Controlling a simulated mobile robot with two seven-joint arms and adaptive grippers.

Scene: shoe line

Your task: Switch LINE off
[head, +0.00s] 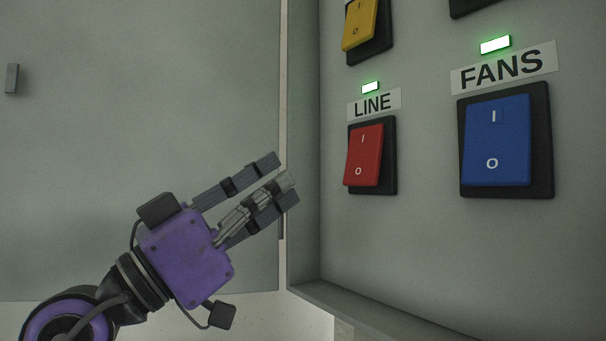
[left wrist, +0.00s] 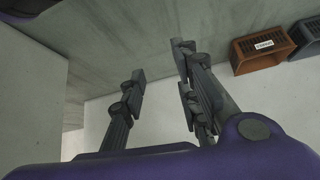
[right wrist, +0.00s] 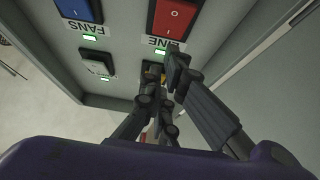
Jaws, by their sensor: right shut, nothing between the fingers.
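The LINE switch (head: 364,156) is a red rocker in a black frame on the grey panel, marked I above and O below. Its lower O end seems to stand out from the frame. The green lamp (head: 370,87) above its LINE label (head: 374,104) is lit. The red rocker also shows upside down in the right wrist view (right wrist: 174,18). My right gripper (head: 279,178) is shut and empty, left of the switch and apart from it, its fingers pointing up and right. My left gripper (left wrist: 158,78) shows only in the left wrist view, open and empty.
A blue FANS switch (head: 497,141) with a lit green lamp stands right of LINE. A yellow switch (head: 359,24) sits above LINE. The panel's raised edge (head: 303,140) lies between my right gripper and the switches. An orange crate (left wrist: 240,61) shows in the left wrist view.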

